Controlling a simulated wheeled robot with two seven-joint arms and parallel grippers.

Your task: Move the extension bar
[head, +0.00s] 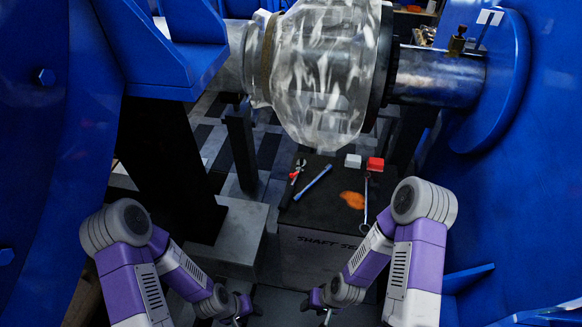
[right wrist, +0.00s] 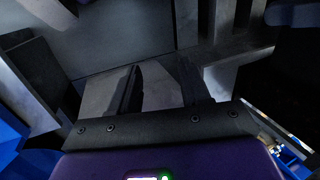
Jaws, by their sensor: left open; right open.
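The bar cannot be made out there.
Red-handled pliers (head: 297,170) lie left of the bar. An orange cloth (head: 352,200), a wrench (head: 366,195), a white block (head: 352,160) and a red block (head: 375,165) lie right of it. A large shaft housing (head: 325,75) hangs above. Blue structures flank both sides.

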